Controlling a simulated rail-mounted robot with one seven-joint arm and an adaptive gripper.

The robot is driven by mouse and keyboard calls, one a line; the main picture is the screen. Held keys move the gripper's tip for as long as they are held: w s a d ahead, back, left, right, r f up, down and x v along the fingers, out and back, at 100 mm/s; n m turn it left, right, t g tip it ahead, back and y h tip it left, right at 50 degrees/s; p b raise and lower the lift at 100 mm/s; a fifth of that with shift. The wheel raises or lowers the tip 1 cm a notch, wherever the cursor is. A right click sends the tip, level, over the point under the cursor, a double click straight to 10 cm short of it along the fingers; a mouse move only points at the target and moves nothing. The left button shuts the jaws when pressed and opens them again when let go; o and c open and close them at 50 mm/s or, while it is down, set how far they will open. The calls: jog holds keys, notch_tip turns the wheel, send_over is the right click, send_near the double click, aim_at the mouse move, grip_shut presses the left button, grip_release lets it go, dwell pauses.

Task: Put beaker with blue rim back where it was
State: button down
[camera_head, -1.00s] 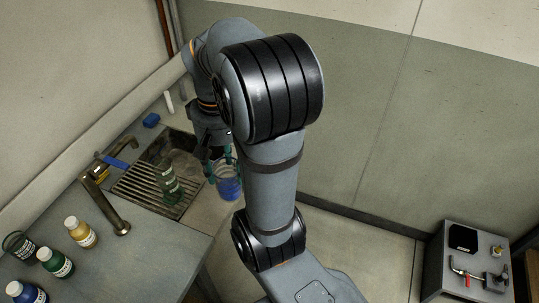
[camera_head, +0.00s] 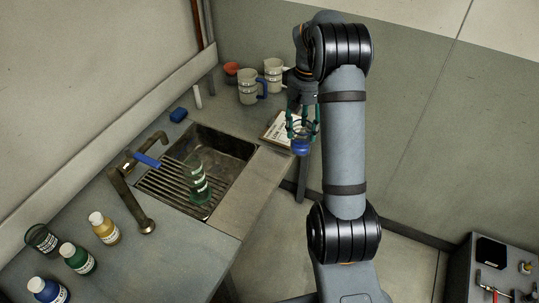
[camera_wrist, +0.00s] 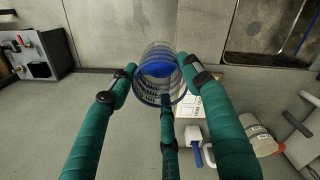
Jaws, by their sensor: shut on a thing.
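The clear beaker with blue on it (camera_wrist: 157,88) is between the green-wrapped fingers of my gripper (camera_wrist: 160,80). My gripper (camera_head: 302,128) is shut on it and holds it at the right end of the counter, beside a white labelled sheet or board (camera_head: 278,130). In the head view the beaker (camera_head: 301,147) shows a blue lower part, and the fingers hide some of its wall. I cannot tell whether it touches anything below. A second clear beaker with green on it (camera_head: 197,188) stands on the slatted rack in the sink.
The sink (camera_head: 228,149) has a brass faucet (camera_head: 132,185) at its left. Two pale mugs (camera_head: 248,86) and a red bowl (camera_head: 232,69) stand behind. Several bottles (camera_head: 78,258) and a dark glass beaker (camera_head: 41,238) stand at lower left. Bare counter (camera_head: 180,255) lies in front.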

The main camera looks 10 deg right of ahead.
jog(key=shift+w+a+f+p, duration=0.65)
jog(key=shift+a+f+p, duration=0.1)
jog(key=shift+a+f, duration=0.85)
jog(key=shift+w+a+f+p, duration=0.6)
jog(key=shift+a+f+p, duration=0.1)
jog(key=shift+a+f, duration=0.9)
jog(key=shift+w+a+f+p, duration=0.7)
jog(key=shift+a+f, duration=0.75)
jog(key=shift+f, duration=0.25)
jog(key=shift+f, duration=0.1)
jog(key=shift+f, duration=0.15)
jog(key=c, duration=0.8)
grip_release()
jog(key=shift+c, duration=0.2)
